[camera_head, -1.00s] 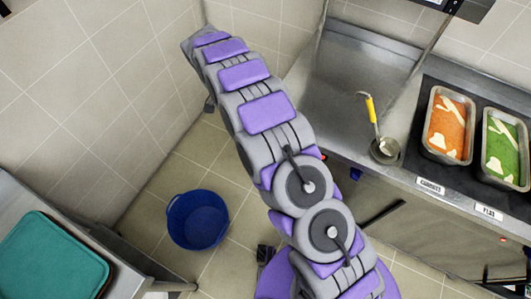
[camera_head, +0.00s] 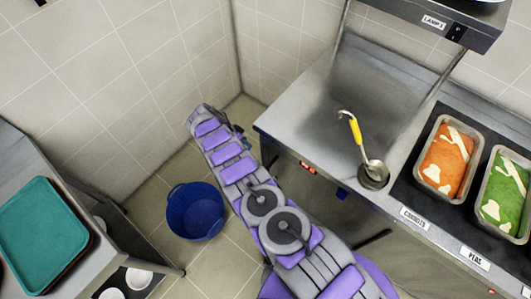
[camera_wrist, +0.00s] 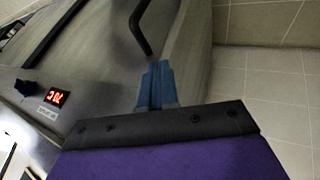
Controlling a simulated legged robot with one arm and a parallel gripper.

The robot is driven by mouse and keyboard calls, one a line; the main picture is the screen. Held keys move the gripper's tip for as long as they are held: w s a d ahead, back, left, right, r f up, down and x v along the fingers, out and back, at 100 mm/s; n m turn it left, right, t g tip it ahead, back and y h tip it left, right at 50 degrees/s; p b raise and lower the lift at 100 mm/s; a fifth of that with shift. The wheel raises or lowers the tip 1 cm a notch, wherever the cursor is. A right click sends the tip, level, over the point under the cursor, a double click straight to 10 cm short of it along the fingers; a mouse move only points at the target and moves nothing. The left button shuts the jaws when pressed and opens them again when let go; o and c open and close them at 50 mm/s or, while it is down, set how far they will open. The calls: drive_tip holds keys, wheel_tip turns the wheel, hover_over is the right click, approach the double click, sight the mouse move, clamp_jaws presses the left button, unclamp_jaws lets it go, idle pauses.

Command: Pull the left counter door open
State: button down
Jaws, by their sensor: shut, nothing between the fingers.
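In the wrist view, my gripper (camera_wrist: 155,85) has its blue fingers together, with nothing between them. A dark bar handle (camera_wrist: 140,30) stands out from the steel counter front (camera_wrist: 100,75), just beyond the fingertips and slightly to their left. The fingers look apart from it, though the depth is hard to judge. The door behind it looks shut, but its edges are not clear. In the head view, my arm hides much of the counter front, and my fingertips cannot be made out. A dark bar (camera_head: 372,238) shows low on that front.
The counter front has a red display (camera_wrist: 57,96) and a dark knob (camera_wrist: 25,87). A blue tub (camera_head: 195,211) stands on the floor left of my arm. A ladle (camera_head: 357,135) and food pans (camera_head: 447,160) are on the counter. A shelf with a teal tray (camera_head: 42,238) is at left.

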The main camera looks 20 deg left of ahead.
drive_tip(key=b, duration=0.1)
approach(264, 159)
drive_tip(key=d, duration=0.2)
drive_tip(key=s+d+f, duration=0.1)
drive_tip(key=d, duration=0.3)
drive_tip(key=shift+s+d+f, duration=0.3)
drive_tip(key=shift+s+f, duration=0.05)
drive_tip(key=shift+f, duration=0.05)
